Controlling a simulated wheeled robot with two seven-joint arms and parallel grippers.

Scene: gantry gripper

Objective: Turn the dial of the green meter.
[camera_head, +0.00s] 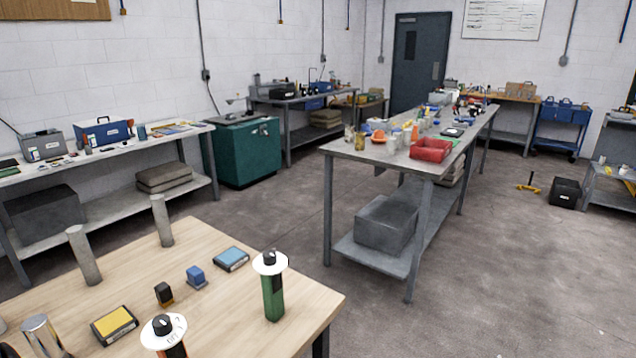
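The green meter (273,298) stands upright near the right edge of the wooden table (225,330). It has a green body and a round white dial face with a black knob (269,258) on top. A second meter (162,333) with a similar white dial, a black knob and a dark and orange body stands at the front of the table, cut off by the bottom edge. Neither of my grippers can be made out. A small dark shape sits in the bottom left corner, and I cannot tell what it is.
On the table are a yellow-topped box (114,325), a small black block (164,293), a blue block (196,276), a blue-topped box (231,259), grey posts (83,258) (162,222) and a shiny cylinder (43,336). The tabletop beside the green meter is clear. A metal workbench (345,150) stands beyond.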

